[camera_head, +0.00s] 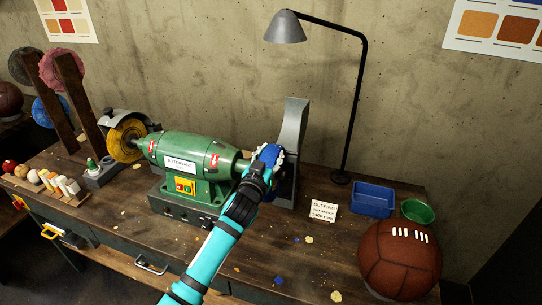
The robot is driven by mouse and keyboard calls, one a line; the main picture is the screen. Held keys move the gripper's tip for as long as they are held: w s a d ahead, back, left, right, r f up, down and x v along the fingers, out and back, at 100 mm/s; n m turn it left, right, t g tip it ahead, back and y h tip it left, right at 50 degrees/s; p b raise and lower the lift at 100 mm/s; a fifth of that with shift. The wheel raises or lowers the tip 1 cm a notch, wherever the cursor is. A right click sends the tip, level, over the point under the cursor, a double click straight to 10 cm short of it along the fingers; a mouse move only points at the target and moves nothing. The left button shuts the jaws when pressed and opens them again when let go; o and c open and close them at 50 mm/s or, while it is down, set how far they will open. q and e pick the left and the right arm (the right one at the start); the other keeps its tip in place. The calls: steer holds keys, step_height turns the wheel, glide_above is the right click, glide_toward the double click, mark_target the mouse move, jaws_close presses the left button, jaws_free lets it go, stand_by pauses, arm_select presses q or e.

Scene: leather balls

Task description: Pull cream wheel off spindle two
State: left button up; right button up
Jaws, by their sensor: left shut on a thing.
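A green bench buffer (190,158) stands on the wooden bench, with a yellow wheel (127,140) on its left spindle. I cannot tell whether the wheel is still on the spindle. My right gripper is not in view.
A grey guard (292,130) stands close behind and right of the gripper. A black lamp (357,110), a sign (323,211), a blue tray (373,200), a green bowl (417,211) and a leather ball (400,262) are to the right. The front-middle bench has only small scraps.

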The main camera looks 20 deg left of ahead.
arm_select(q)
jaws_close()
steer(key=shift+d, duration=0.2)
steer(key=d+b, duration=0.2)
steer(key=d, duration=0.6)
steer(key=shift+s+d+b, duration=0.15)
steer(key=shift+d+b, duration=0.1)
steer(key=shift+b, duration=0.15)
stand_by(1.1)
stand_by(0.5)
